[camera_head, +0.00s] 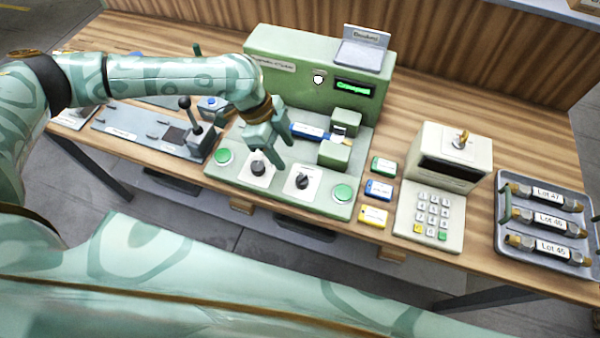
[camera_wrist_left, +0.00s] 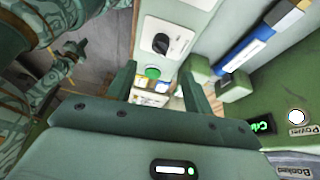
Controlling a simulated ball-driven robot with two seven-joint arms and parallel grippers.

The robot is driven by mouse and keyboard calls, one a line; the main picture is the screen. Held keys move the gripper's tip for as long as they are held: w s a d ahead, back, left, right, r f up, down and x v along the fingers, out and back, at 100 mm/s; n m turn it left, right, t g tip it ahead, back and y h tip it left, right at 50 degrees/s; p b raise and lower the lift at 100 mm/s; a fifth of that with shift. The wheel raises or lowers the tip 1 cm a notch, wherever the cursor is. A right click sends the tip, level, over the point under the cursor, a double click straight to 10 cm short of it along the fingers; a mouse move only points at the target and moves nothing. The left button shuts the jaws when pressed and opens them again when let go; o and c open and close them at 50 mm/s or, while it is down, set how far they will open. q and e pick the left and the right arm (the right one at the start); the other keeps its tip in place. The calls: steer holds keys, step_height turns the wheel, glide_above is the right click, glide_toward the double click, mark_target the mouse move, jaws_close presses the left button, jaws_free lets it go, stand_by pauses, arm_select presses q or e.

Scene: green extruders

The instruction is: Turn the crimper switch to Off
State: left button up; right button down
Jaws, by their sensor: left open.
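The green crimper machine (camera_head: 285,55) stands on the wooden bench with a lit green display. Its front panel holds two rotary switches on white plates. The left switch (camera_head: 257,166) is just under my left gripper. The right switch (camera_head: 302,181) has a dark knob, and its plate lettering is too small to read. My left gripper (camera_head: 266,160) is open, empty and pointing down over the panel. In the left wrist view its fingers (camera_wrist_left: 157,70) are spread, with a dark knob (camera_wrist_left: 161,43) beyond them. My right gripper does not show.
Green buttons (camera_head: 343,192) flank the switches. A lever unit (camera_head: 195,130) stands to the left. Small coloured boxes (camera_head: 378,190), a keypad terminal (camera_head: 432,215) and a tray (camera_head: 502,235) of labelled cylinders lie to the right. Bare bench shows between terminal and tray.

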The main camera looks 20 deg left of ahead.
mark_target(300, 177)
arm_select(q)
steer(key=b+x, duration=0.1)
steer(key=x, duration=0.8)
steer(key=shift+f, duration=0.25)
steer(key=shift+d+f+b, duration=0.3)
steer(key=shift+f+b, duration=0.05)
steer(key=shift+f, duration=0.2)
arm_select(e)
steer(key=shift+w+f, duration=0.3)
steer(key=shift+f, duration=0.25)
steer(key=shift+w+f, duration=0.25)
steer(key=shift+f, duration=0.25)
arm_select(q)
steer(key=c, duration=1)
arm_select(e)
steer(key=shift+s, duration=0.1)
